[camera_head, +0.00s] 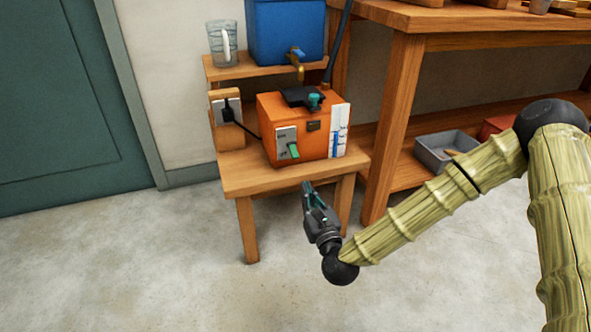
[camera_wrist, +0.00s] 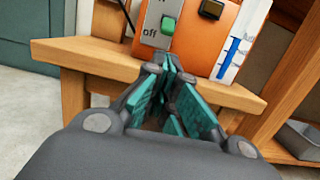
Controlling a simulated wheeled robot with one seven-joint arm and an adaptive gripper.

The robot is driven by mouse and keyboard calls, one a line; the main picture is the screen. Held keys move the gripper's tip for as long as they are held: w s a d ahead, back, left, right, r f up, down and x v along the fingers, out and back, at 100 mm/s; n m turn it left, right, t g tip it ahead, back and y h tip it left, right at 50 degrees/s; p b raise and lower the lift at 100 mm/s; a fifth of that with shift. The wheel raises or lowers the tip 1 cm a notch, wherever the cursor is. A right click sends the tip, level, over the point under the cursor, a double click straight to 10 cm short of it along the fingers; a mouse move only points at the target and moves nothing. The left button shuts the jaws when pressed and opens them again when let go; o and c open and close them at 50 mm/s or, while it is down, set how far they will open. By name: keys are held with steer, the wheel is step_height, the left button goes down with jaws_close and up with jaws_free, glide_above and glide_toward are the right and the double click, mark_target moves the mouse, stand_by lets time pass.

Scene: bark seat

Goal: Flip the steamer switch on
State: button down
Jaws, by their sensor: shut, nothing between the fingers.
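The steamer is an orange box (camera_head: 314,131) on a small wooden table; its front also shows in the wrist view (camera_wrist: 233,45). On its front is a grey switch plate (camera_head: 282,136) with a green switch (camera_head: 294,150). In the wrist view the green switch (camera_wrist: 168,25) sits beside the printed word "off" on the plate (camera_wrist: 150,22); the plate's top is cut off. My gripper (camera_head: 307,188) is shut and empty, in front of and below the switch. Its fingertips (camera_wrist: 168,63) appear near the table's front edge, apart from the switch.
The small table's edge (camera_wrist: 100,60) lies close to my fingers. A blue tank (camera_head: 283,30) with a tap and a glass (camera_head: 223,44) stand on the shelf behind. A black plug (camera_head: 227,110) is at left. A workbench (camera_head: 408,60) stands at right.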

mark_target(294, 152)
steer(key=b+x, duration=0.4)
steer(key=x, duration=0.4)
steer(key=shift+w+f, duration=0.15)
steer(key=shift+b+x, duration=0.35)
steer(key=shift+x, duration=0.55)
